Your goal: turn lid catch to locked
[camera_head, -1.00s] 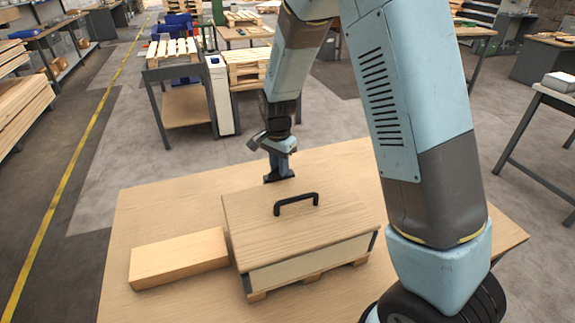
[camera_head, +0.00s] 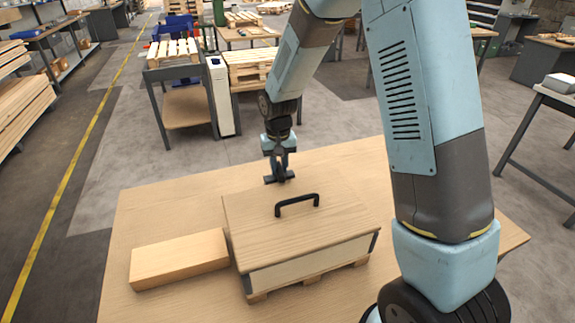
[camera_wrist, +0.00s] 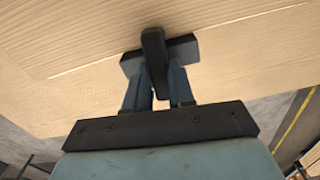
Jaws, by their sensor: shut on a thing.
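The wooden box (camera_head: 300,222) stands on the table with its lid closed and a black arched handle (camera_head: 297,201) on top. My gripper (camera_head: 279,176) is at the far edge of the lid, behind the handle. In the wrist view, my gripper (camera_wrist: 158,86) is shut on the dark lid catch (camera_wrist: 153,48), a bar that rises between the two fingers from a dark crosspiece against the wood. In the head view the catch is small and mostly hidden by the fingers, so its exact angle is hard to tell.
A plain wooden block (camera_head: 180,259) lies on the table (camera_head: 150,208) touching or close to the box's left side. The box rests on a small pallet (camera_head: 312,277). The table's left and far areas are clear. Racks and benches stand well behind.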

